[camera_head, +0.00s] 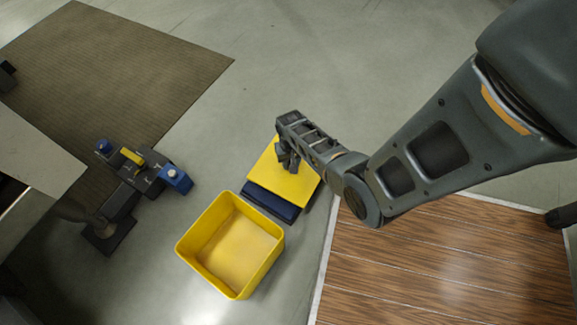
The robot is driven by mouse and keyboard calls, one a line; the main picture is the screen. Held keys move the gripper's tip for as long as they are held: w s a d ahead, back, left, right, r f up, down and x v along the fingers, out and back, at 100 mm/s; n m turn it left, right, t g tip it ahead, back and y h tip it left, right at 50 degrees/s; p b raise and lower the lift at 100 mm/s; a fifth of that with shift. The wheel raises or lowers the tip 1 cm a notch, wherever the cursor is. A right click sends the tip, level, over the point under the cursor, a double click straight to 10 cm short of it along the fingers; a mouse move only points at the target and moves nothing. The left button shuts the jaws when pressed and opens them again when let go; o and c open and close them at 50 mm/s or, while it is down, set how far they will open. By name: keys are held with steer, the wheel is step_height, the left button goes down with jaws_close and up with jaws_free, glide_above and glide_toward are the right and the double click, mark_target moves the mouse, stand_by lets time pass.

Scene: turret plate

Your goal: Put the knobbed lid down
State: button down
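The knobbed lid (297,189) is a flat yellow square plate right of the open yellow box (220,238). My gripper (287,163) reaches down to the middle of the lid, and its fingers hide the knob. I cannot see whether the fingers close on the knob or stand open around it. A dark blue block or box (270,203) shows under the lid's near edge. I cannot tell whether the lid rests on it or hangs just above it. The yellow box is uncovered and looks empty.
A dark stand (142,175) with blue blocks and a yellow piece is at the left. A brown mat (110,75) lies behind it. Wooden decking (440,265) fills the lower right. Grey floor is free behind the lid.

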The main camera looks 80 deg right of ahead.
step_height(320, 180, down, 2)
steer(key=shift+b, duration=0.55)
steer(key=shift+r, duration=0.1)
steer(key=c, duration=1.2)
jaws_free()
steer(key=shift+f, duration=0.2)
steer(key=o, duration=0.4)
steer(key=shift+o, duration=0.2)
steer(key=shift+r, duration=0.1)
